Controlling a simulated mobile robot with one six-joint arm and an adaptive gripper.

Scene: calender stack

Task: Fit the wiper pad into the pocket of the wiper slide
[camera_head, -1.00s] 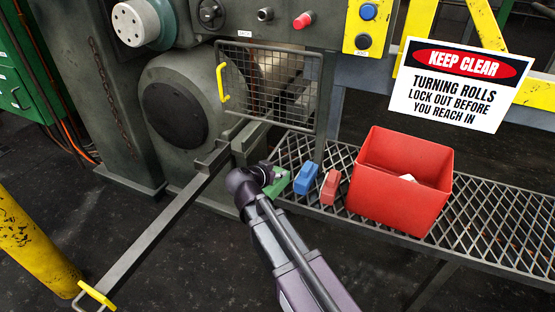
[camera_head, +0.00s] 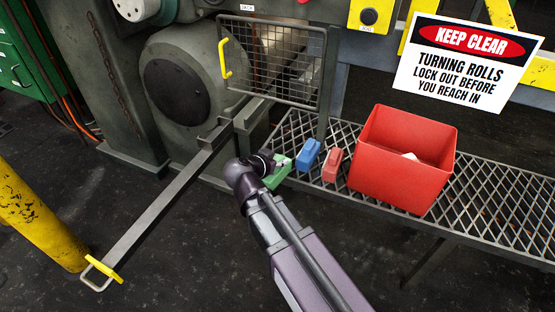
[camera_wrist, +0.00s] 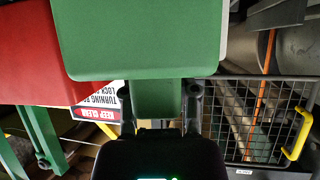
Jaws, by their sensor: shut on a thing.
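My gripper (camera_wrist: 160,100) is shut on a green wiper pad (camera_wrist: 140,35), with a finger on each side of its narrow lower part in the wrist view. In the head view the green pad (camera_head: 279,173) shows just past my wrist, left of the blue and red pads; my wrist hides part of it and the fingertips. The wiper slide (camera_head: 160,197) is a long grey bar running from the machine to the lower left, with a yellow handle (camera_head: 103,269). A raised bracket, apparently its pocket (camera_head: 216,138), is near the machine, up and left of my gripper.
A blue pad (camera_head: 308,155) and a red pad (camera_head: 332,165) stand on the mesh shelf (camera_head: 490,200). A red bin (camera_head: 400,175) is right of them. A mesh guard (camera_head: 275,60) with a yellow handle stands behind the bracket. A yellow post (camera_head: 40,225) is at lower left.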

